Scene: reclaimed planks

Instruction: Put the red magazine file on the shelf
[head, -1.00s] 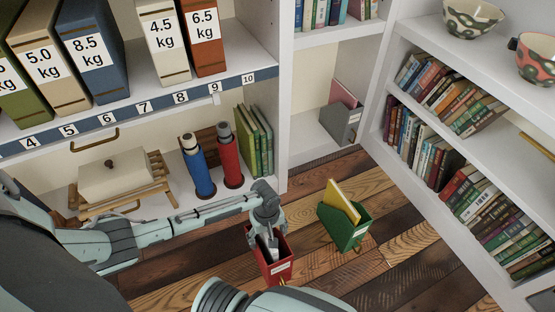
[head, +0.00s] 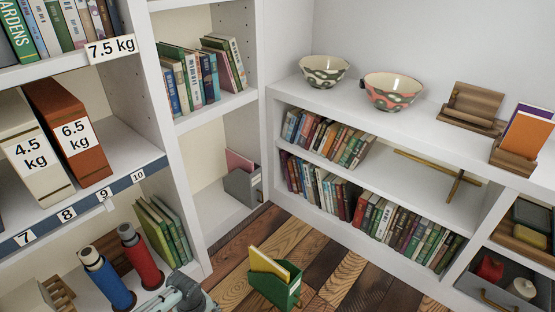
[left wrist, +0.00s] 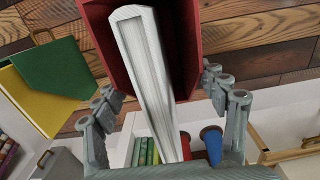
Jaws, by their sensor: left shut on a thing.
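The red magazine file (left wrist: 185,75) shows in the left wrist view, with a pale, book-like item (left wrist: 143,60) inside it. My left gripper (left wrist: 160,88) has its fingers on either side and is shut on the file. In the head view only part of my left gripper (head: 188,296) shows at the bottom edge, and the red file is out of that view. A low shelf compartment (head: 215,212) holds a grey magazine file (head: 243,187) with a pink item in it. My right gripper is not in view.
A green magazine file (head: 275,290) with a yellow book stands on the plank floor (head: 232,252). A bookcase (head: 360,180) lines the right, with bowls on top.

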